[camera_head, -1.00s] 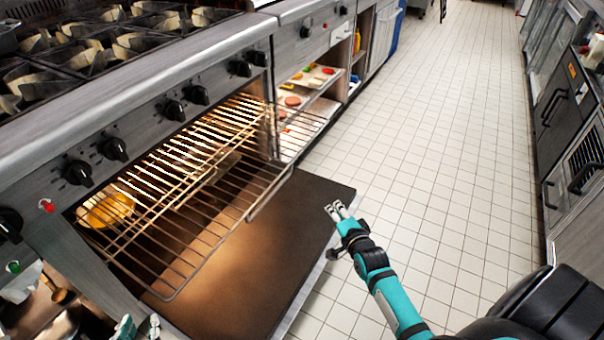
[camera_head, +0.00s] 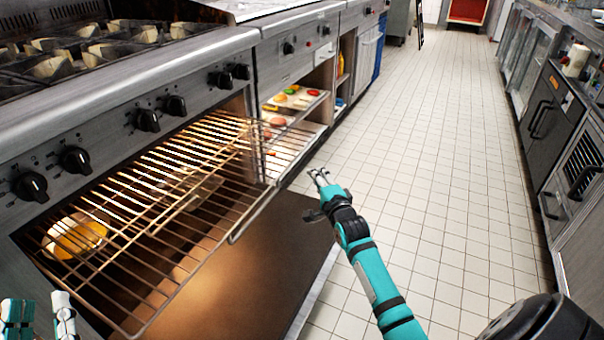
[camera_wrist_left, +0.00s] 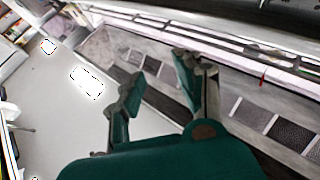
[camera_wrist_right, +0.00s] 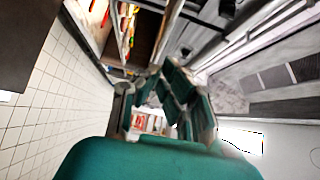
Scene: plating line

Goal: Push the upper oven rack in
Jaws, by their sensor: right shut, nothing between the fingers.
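The upper oven rack (camera_head: 262,205) is a wire grid in the head view. It sticks out of the lit oven, above the lowered brown oven door (camera_head: 245,275). My right gripper (camera_head: 318,175) is shut and empty, to the right of the rack's front bar and apart from it in the picture. Its fingers also show in the right wrist view (camera_wrist_right: 172,90). My left gripper (camera_head: 40,312) is at the bottom left corner of the head view, left of the rack. Its fingers are spread and empty, as the left wrist view shows (camera_wrist_left: 160,80).
A yellow-orange dish (camera_head: 75,237) sits in the oven beneath the rack's wires. A row of black knobs (camera_head: 147,120) runs above the oven opening. Food lies on shelves (camera_head: 290,97) beyond the oven. The tiled floor (camera_head: 430,170) to the right is clear.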

